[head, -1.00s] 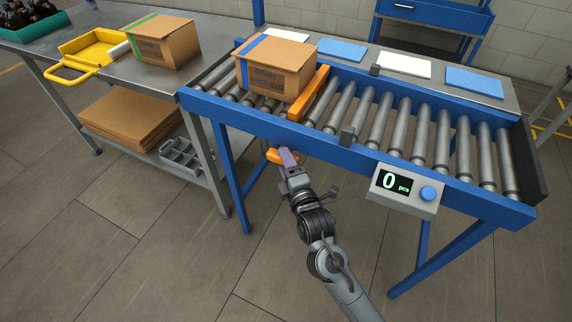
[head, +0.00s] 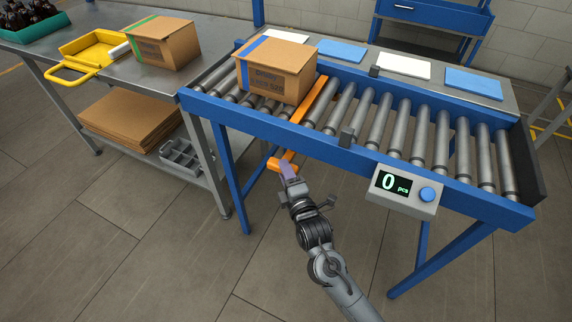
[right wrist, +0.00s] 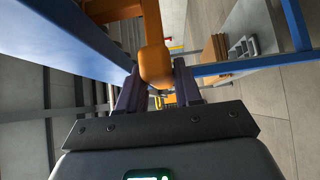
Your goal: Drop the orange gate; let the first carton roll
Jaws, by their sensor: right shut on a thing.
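The orange gate (head: 312,103) lies across the roller conveyor (head: 235,112) as a low bar, and its handle (head: 283,164) sticks out below the blue front rail. My right gripper (head: 288,172) is shut on this handle. In the right wrist view the rounded orange handle (right wrist: 155,62) sits between the two fingers of my right gripper (right wrist: 158,85). The first carton (head: 275,72), brown with a blue tape strip, stands on the rollers just left of the gate, close against it. My left gripper is not in view.
A counter box (head: 404,190) reading 0 pcs hangs on the front rail. Rollers right of the gate are empty. A second carton (head: 162,45) with green tape and a yellow tray (head: 92,46) stand on the left bench. Blue and white sheets lie behind the conveyor.

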